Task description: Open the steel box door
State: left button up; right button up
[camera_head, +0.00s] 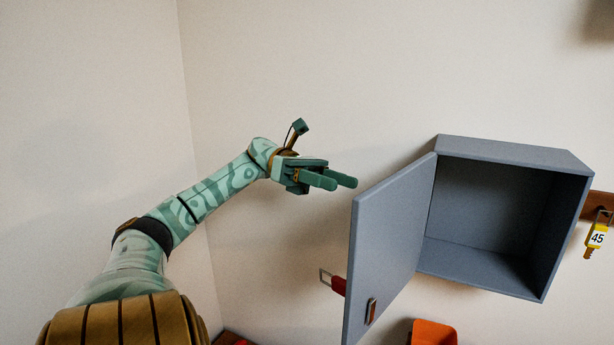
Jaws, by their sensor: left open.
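The steel box (511,151) is a grey-blue cabinet on the wall at the right. Its door (393,235) stands wide open, swung out to the left from the box's left side. The inside of the box looks empty. A small handle or latch plate (371,311) sits low on the door near its free edge. My left gripper (347,183) is open and empty, just left of the door's upper free corner. It appears apart from the door, though the depth is hard to judge. My right gripper is not in view.
A key with a yellow tag marked 45 (597,236) hangs from a wooden rail right of the box. A red part with a metal loop (338,286) shows behind the door's left edge. An orange object (433,332) is below. The wall at upper left is clear.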

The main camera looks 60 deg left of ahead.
pick_arm(q)
jog(key=b+v, duration=0.2)
jog(key=v, duration=0.6)
jog(key=shift+a, duration=0.25)
